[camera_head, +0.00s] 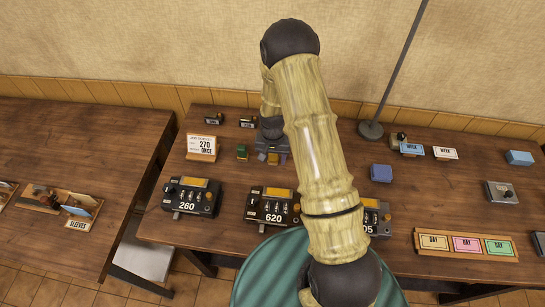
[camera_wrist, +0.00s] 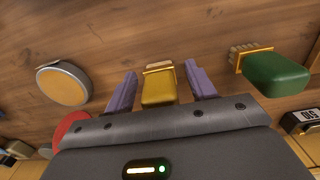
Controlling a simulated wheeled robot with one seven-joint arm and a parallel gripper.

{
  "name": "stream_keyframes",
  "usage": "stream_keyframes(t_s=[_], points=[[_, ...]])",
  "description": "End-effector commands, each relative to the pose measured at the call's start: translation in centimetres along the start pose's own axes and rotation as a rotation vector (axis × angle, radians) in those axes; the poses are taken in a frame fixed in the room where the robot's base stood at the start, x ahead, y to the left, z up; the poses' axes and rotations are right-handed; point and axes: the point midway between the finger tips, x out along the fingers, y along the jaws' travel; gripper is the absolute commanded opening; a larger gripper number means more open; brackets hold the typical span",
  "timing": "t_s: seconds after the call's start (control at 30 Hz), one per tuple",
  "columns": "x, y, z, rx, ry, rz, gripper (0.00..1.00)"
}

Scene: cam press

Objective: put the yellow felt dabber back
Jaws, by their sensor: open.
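The yellow dabber (camera_wrist: 158,88) is a small yellow block with a pale band at one end. It lies between the two purple fingers of my open gripper (camera_wrist: 162,88) in the wrist view, with a gap visible on each side. In the head view the yellow dabber (camera_head: 273,159) shows low between the fingertips of my gripper (camera_head: 272,156), close to the tabletop. I cannot tell whether it rests on the wood. The gripper body hides part of it. No place clearly marked for the dabber can be made out.
A green-handled brush (camera_wrist: 275,72) lies close beside my gripper. A round tin with an orange top (camera_wrist: 63,86) is on the other side. A job card (camera_head: 202,146) stands at the back left. Numbered black machines (camera_head: 192,197) line the front. My arm hides the table's middle.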

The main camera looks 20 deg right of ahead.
Motion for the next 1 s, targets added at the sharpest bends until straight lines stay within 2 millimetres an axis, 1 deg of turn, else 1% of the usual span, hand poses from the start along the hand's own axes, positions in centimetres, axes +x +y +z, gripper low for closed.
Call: stream_keyframes(t_s=[0.17,0.73,0.83,1.0], points=[[-1.6,0.0,-0.1,0.0,0.003,-0.001,0.56],[-10.3,-0.1,-0.1,0.0,0.005,-0.002,0.56],[-11.3,0.0,-0.1,0.0,0.003,-0.002,0.56],[-12.0,0.0,0.0,0.0,0.001,-0.001,0.56]])
